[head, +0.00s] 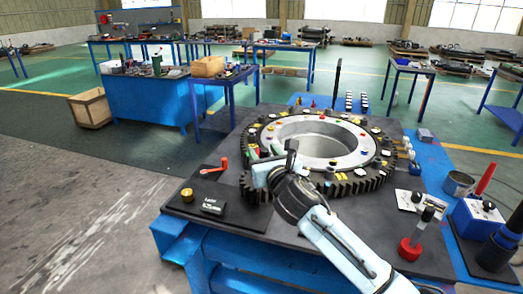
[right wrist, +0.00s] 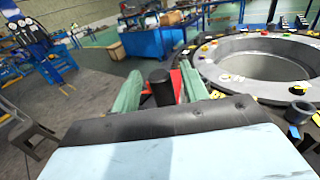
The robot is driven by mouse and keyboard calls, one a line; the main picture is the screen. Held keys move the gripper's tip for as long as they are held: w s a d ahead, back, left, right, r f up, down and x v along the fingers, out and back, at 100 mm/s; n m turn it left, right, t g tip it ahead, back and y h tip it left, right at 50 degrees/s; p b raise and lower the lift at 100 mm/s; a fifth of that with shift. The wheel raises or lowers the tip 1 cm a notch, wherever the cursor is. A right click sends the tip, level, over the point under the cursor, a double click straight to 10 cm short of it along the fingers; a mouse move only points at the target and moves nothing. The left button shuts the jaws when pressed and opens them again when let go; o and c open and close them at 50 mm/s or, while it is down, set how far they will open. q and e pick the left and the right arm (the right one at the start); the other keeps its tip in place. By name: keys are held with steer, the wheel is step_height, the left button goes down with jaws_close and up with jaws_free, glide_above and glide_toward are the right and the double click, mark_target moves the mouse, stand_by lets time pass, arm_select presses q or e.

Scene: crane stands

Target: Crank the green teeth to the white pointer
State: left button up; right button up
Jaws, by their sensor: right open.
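A large dark toothed ring (head: 345,187) surrounds a silver hub on the table. A small crank with a red handle (head: 224,163) stands at the ring's left. My right gripper (head: 250,156) is over the ring's left edge, right of the red handle. Its green fingers are open in the right wrist view (right wrist: 160,88). A black cylindrical piece (right wrist: 160,84) shows between them, with a red part (right wrist: 177,84) behind it; contact cannot be told. I cannot make out green teeth or a white pointer; my gripper and arm hide part of the ring. My left gripper is out of view.
A red-based stand (head: 410,248) and a blue box (head: 478,218) are at the right. A wooden crate (head: 90,108) is on the floor.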

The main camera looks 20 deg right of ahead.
steer(key=shift+w, duration=1.25)
jaws_close()
